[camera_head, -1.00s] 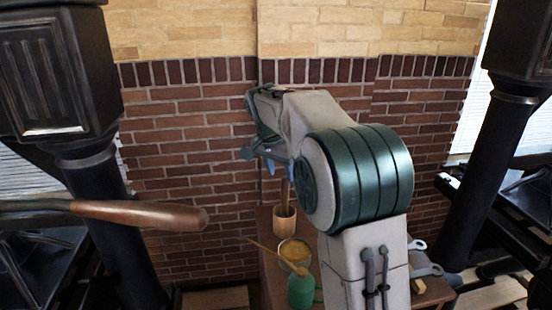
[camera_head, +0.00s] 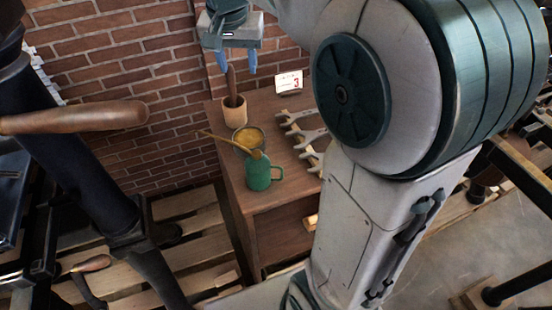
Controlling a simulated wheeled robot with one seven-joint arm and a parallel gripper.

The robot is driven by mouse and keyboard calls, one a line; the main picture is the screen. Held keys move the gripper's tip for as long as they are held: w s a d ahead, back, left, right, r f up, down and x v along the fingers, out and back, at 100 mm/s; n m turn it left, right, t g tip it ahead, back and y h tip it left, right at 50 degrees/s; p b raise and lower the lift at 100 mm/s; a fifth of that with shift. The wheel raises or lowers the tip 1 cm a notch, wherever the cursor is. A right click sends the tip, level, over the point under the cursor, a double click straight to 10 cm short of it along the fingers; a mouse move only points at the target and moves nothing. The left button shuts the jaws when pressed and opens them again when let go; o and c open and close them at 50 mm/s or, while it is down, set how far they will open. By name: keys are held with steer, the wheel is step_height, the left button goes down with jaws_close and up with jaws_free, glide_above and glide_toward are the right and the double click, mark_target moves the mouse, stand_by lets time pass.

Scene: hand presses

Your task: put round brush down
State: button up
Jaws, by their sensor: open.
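A brown upright handle (camera_head: 231,80), which looks like the round brush, stands in a light wooden cup (camera_head: 234,113) on the cabinet. Its lower end is hidden inside the cup. My gripper (camera_head: 235,67) is just above and around the top of the handle, pointing down. Its two blue fingers are spread, one on each side, and a gap shows between them. Nothing is gripped.
A round tin (camera_head: 248,137) and a green mug (camera_head: 258,174) stand before the cup, with a thin wooden stick lying across them. Several wrenches (camera_head: 303,133) and a card (camera_head: 289,83) marked 3 are to the right on the wooden cabinet (camera_head: 275,103). A brick wall is behind.

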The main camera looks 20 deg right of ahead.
steer(key=s+f+n, duration=0.2)
steer(key=s+f, duration=0.3)
steer(key=s, duration=0.5)
steer(key=s+f+n+y, duration=0.1)
steer(key=s+f+n, duration=0.2)
steer(key=s+f, duration=0.3)
steer(key=s, duration=0.4)
steer(key=shift+d+f+t, duration=0.2)
steer(key=shift+d+t, duration=0.15)
steer(key=shift+t, duration=0.05)
steer(key=shift+f, duration=0.1)
steer(key=shift+c, duration=0.3)
